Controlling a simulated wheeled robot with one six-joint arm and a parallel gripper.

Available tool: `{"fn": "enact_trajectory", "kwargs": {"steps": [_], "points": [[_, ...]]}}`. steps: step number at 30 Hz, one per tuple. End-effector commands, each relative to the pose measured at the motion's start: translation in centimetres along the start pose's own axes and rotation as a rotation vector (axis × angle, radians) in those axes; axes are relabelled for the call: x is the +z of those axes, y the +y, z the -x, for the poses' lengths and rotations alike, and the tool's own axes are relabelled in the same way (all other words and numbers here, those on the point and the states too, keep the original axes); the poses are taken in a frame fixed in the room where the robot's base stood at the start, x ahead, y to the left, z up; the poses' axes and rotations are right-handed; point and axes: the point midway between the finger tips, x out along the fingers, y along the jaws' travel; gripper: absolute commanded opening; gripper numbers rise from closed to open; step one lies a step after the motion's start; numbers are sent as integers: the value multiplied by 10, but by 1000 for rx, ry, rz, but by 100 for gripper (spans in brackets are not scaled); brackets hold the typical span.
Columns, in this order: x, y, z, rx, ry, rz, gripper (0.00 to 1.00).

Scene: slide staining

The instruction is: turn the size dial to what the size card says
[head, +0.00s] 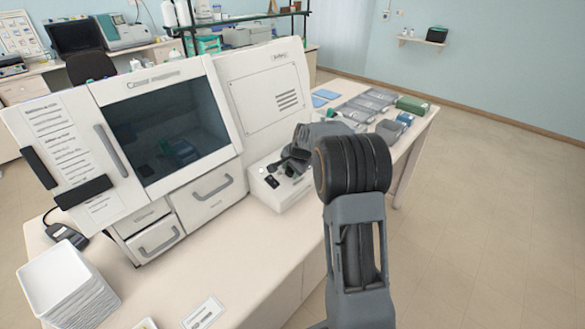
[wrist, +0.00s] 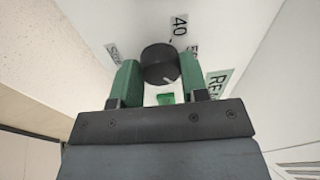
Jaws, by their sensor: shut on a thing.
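The size dial (wrist: 160,62) is a round black knob with a pale pointer line, on a white panel in the wrist view. The line points toward the lower right of that view, away from the printed "40" at the top. My gripper (wrist: 163,80) has its green fingers on either side of the knob, shut on it. In the head view my gripper (head: 290,160) is at the small white control box (head: 292,196), and my arm hides part of it. A small white card (head: 204,314) lies at the table's front; its print is too small to read.
The large white machine (head: 190,130) with a dark window stands left of the control box. A stack of white trays (head: 65,283) is at the front left. Grey trays (head: 365,104) and a green box (head: 413,105) lie at the table's far right end.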

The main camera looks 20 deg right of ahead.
Motion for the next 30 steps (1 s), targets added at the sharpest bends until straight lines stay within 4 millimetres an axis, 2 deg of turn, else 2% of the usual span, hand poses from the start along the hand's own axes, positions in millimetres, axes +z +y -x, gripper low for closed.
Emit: {"fn": "enact_trajectory", "kwargs": {"steps": [16,17,18,24,30], "points": [[-1,-1,1,-1,4,-21,17],[-1,-1,1,-1,4,-21,44],[-1,-1,1,-1,4,-21,47],[0,0,0,0,3,-19,66],[0,0,0,1,2,-19,66]]}}
